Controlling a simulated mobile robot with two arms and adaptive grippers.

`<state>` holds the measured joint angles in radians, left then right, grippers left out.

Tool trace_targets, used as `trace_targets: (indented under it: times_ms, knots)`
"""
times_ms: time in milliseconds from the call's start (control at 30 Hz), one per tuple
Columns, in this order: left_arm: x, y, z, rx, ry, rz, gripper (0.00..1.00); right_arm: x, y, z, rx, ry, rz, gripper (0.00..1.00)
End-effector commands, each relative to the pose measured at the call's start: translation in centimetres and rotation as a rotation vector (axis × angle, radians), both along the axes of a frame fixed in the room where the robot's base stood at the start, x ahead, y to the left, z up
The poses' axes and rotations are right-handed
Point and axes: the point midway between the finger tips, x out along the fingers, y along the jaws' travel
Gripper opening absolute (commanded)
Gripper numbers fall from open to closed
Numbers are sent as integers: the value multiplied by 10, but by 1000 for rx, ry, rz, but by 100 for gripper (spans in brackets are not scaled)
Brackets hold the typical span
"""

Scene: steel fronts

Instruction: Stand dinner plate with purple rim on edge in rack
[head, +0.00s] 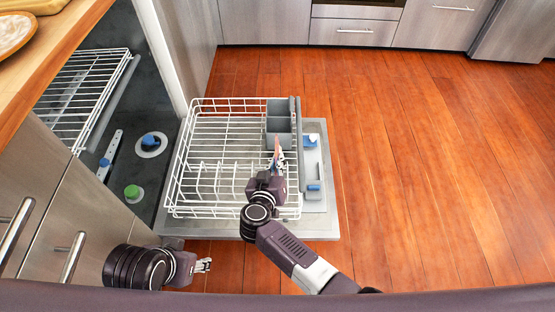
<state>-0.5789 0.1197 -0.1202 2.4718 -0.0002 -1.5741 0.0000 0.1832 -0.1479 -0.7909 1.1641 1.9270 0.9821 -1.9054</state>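The pulled-out white wire dishwasher rack (205,172) stands over the open door, with a row of upright tines in its front part. My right gripper (276,163) is over the right side of the rack, by the grey cutlery basket. A thin pinkish, upright sliver (277,148) shows at its fingertips; I cannot tell whether it is a plate seen edge-on. No purple rim can be made out clearly. My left gripper (204,265) is low in front of the door, with nothing seen in it; its finger opening is too small to judge.
A round plate or dish (14,32) with a pale rim is cut off on the wooden counter (62,38) at upper left. An upper rack (85,88) sits inside the dishwasher. The grey cutlery basket (279,106) stands at the rack's back right. The wood floor at right is clear.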

Motion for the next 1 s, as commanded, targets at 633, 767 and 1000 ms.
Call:
trace_targets:
  times_ms: [633, 767, 1000]
  knots:
    - [0, 0, -3, 0, -2, 0, 40, 0, 0, -8, 0, -2, 1, 25]
    - [0, 0, -4, 0, -1, 0, 40, -1, 0, -11, 1, 3, 0, 25]
    - [0, 0, -4, 0, 0, 0, 40, -18, 4, -5, 4, 3, 0, 25]
